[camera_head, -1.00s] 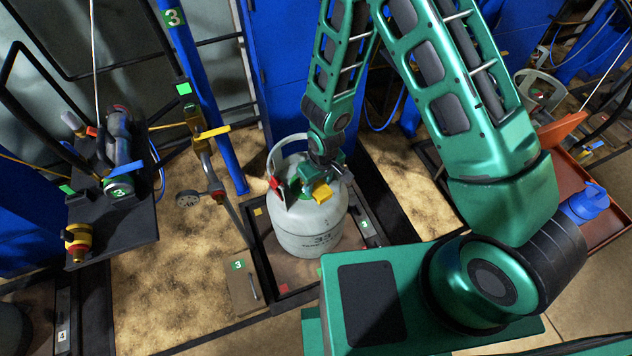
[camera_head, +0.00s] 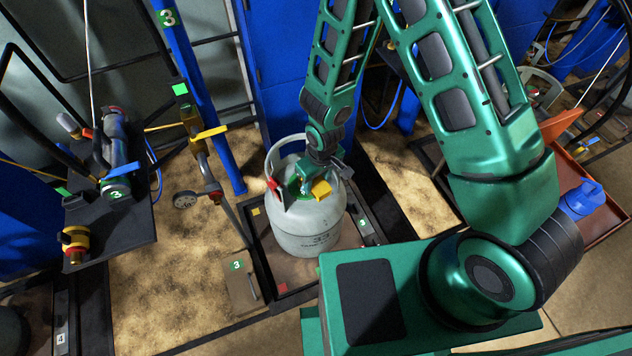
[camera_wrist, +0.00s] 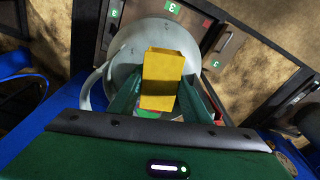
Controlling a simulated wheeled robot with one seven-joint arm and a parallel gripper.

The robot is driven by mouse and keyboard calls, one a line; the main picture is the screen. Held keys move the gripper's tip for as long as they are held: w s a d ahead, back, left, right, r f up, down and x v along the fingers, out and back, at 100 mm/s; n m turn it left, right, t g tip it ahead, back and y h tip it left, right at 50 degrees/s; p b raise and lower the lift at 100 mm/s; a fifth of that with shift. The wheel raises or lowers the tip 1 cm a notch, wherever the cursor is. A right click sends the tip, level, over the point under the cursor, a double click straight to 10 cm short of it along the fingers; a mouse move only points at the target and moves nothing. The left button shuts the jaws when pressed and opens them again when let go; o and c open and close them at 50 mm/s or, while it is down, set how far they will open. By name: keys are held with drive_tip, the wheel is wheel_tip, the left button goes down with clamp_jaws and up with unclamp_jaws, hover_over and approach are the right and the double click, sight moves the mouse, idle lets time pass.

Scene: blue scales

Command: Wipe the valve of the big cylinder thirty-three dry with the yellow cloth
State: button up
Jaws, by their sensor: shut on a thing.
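The big grey-white cylinder (camera_head: 305,238) stands upright in a black-edged tray (camera_head: 262,270), with dark lettering on its side that looks like 33. A handle ring rises around its top, with a red part (camera_head: 274,187) on the left. My gripper (camera_head: 319,182) is over the cylinder's top, inside the ring's opening. It is shut on the yellow cloth (camera_head: 322,191), which also shows as a folded block between the fingers in the wrist view (camera_wrist: 163,78). The valve is mostly hidden behind the gripper and cloth; whether the cloth touches it I cannot tell.
A dark shelf (camera_head: 135,225) with a regulator-like device stands left. A brown plate marked 3 (camera_head: 240,290) lies beside the tray. A red-brown tray (camera_head: 600,235) with a blue jug (camera_head: 582,198) is right.

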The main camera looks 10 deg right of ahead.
drive_tip(key=s+d+r, duration=0.2)
drive_tip(key=s+r, duration=0.1)
drive_tip(key=s, duration=0.6)
drive_tip(key=shift+s+d, duration=0.25)
drive_tip(key=shift+d, duration=0.1)
drive_tip(key=shift+w, duration=0.15)
idle(0.5)
drive_tip(key=w+d+r+m, duration=0.3)
drive_tip(key=w+d+r, duration=0.2)
drive_tip(key=w+d, duration=0.5)
drive_tip(key=w+d+r+m, duration=0.3)
drive_tip(key=w+d+r, duration=0.3)
drive_tip(key=w+d, duration=0.4)
drive_tip(key=w, duration=0.2)
drive_tip(key=shift+w+d+h, duration=0.15)
drive_tip(key=shift+w+h, duration=0.15)
drive_tip(key=shift+f, duration=0.1)
